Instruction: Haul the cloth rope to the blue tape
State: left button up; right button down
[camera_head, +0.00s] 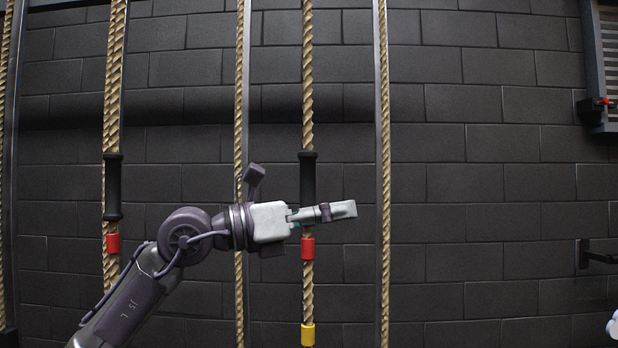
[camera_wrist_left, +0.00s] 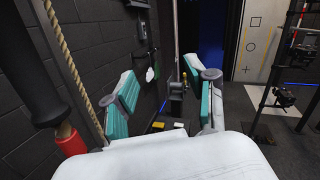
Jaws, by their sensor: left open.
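Several beige twisted ropes hang vertically in the head view. The middle rope (camera_head: 308,75) has a black grip (camera_head: 308,170), red tape (camera_head: 308,248) below it, and yellow tape (camera_head: 308,335) lower down. A left rope (camera_head: 114,75) also has a black grip (camera_head: 113,187) and red tape (camera_head: 112,243). No blue tape shows. My left gripper (camera_head: 343,211) crosses in front of the middle rope just above its red tape. In the left wrist view the gripper (camera_wrist_left: 162,78) is open and empty. A black grip (camera_wrist_left: 37,85) with red tape (camera_wrist_left: 70,142) stands left of its fingers. My right gripper is not in view.
Plainer ropes (camera_head: 385,150) hang beside dark rails. A dark block wall (camera_head: 480,190) stands behind. A wall bracket (camera_head: 600,257) and a slatted frame (camera_head: 605,60) sit at the right. The wrist view shows racks (camera_wrist_left: 290,70) and open floor beyond.

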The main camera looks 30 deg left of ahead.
aim_at(302, 176)
pick_arm(q)
jog(key=s+a+r+n+t+y, duration=0.1)
jog(key=s+a+r+n+y, duration=0.2)
jog(key=a, duration=0.4)
jog(key=s+a+r+t+y, duration=0.2)
jog(key=a+r+y, duration=0.1)
jog(key=a+y, duration=0.25)
jog(key=p+x, duration=0.1)
jog(key=x, duration=0.3)
jog(key=p+x, duration=0.2)
jog(key=x, duration=0.2)
jog(key=p+x, duration=0.1)
jog(key=x, duration=0.3)
jog(key=shift+w+a+f, duration=0.1)
jog(key=shift+w+f, duration=0.1)
jog(key=shift+f, duration=0.05)
jog(key=shift+w+f+p, duration=0.1)
jog(key=shift+w+p, duration=0.25)
jog(key=shift+w, duration=0.25)
grip_shut()
